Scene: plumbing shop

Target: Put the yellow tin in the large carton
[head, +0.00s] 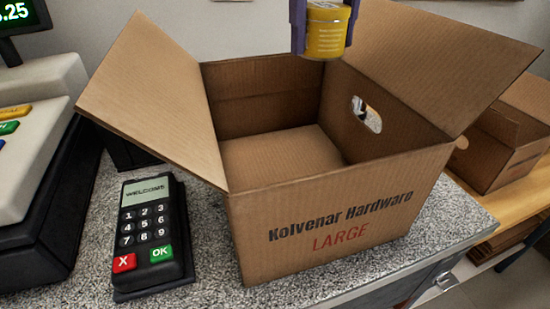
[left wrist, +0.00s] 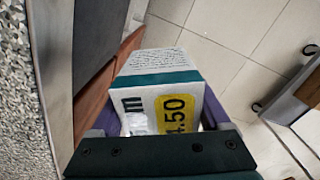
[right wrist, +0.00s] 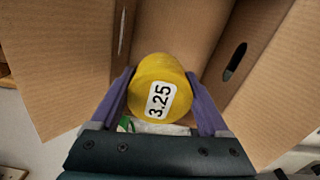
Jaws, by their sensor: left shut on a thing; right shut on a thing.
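The yellow tin (head: 326,32) is held upright by my right gripper (head: 324,45), its two purple fingers on either side. The right wrist view shows the tin (right wrist: 152,72) from above, with a 3.25 price sticker, against the carton's inside. The large carton (head: 335,225), marked "Kolvenar Hardware LARGE", stands open on the counter, its visible floor bare. The tin appears high over the carton's back part; its exact depth is hard to tell. My left gripper (left wrist: 158,110) is shut on a white and teal box (left wrist: 160,80) with a yellow 4.50 sticker, outside the head view.
A card terminal (head: 150,235) lies left of the carton on the speckled counter (head: 210,270), beside a cash register (head: 35,145). The carton's flaps (head: 155,95) spread left and right (head: 440,60). A smaller open carton (head: 500,150) stands at the right.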

